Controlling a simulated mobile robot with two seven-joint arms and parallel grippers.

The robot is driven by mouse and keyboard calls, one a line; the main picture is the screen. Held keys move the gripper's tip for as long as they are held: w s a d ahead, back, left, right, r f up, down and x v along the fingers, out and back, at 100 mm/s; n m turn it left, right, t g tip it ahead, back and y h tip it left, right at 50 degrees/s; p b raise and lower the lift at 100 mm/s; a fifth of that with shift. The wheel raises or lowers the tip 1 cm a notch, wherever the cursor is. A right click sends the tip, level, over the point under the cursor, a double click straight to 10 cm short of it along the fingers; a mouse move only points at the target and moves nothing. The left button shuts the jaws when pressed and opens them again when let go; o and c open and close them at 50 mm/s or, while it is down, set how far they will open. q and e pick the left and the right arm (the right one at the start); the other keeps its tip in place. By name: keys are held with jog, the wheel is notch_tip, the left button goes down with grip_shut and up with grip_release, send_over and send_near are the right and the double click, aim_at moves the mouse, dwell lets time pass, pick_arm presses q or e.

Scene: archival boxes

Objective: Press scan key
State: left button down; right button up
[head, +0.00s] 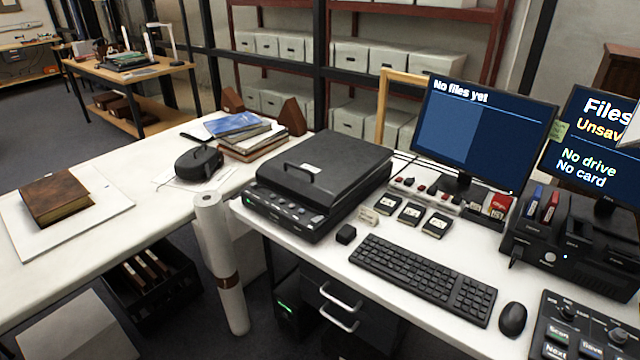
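A dark keypad (590,318) sits at the bottom right corner of the desk, cut off by the picture edge. Its key labelled "Scan" (557,334) is at the keypad's left side, with other labelled keys around it. A black flatbed scanner (335,165) with a handled lid stands left of the keyboard, lid down, small buttons along its front. The monitor (483,135) reads "No files yet". A second screen (590,150), partly cut off, reads "No drive" and "No card". Neither of my grippers is in view.
A black keyboard (424,277) and a mouse (513,319) lie left of the keypad. A black card dock (575,245) stands behind it. Several small cartridges (411,212) lie behind the keyboard. A brown book (57,198) lies on a white board at left.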

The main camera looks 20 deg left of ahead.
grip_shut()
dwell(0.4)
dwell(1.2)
